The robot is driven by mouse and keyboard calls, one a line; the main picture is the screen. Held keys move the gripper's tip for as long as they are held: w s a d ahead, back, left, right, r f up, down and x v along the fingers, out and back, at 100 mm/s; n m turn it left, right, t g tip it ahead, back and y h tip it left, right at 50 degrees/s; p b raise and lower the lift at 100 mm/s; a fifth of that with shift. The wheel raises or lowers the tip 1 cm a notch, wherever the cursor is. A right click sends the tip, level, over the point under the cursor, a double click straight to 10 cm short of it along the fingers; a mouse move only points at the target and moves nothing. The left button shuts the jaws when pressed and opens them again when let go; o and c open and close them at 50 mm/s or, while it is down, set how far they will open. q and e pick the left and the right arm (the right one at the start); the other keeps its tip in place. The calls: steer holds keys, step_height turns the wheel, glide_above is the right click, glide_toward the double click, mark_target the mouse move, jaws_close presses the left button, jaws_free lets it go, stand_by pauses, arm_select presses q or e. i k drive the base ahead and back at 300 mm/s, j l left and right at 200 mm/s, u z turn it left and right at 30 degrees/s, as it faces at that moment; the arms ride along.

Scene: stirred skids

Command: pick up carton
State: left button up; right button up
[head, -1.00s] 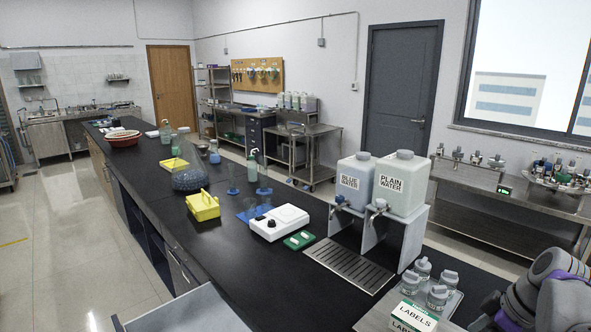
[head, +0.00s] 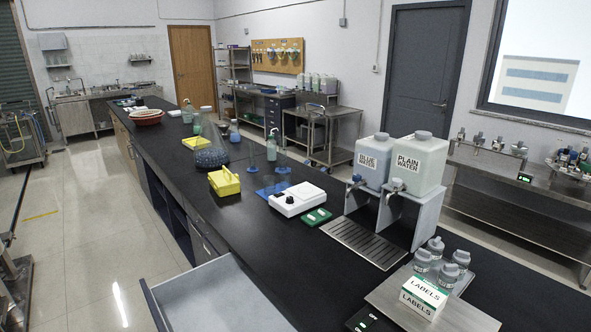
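A small white and green carton marked LABELS (head: 425,297) stands on a steel plate at the front right of the black bench, in the head view.
The black bench (head: 262,221) runs away to the far left. Two water containers (head: 395,163) stand on a stand behind a drip grate (head: 366,243). An open drawer (head: 215,296) juts out at the front. The floor (head: 95,215) to the left is clear.

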mark_target(427, 300)
steer(key=z, duration=1.2)
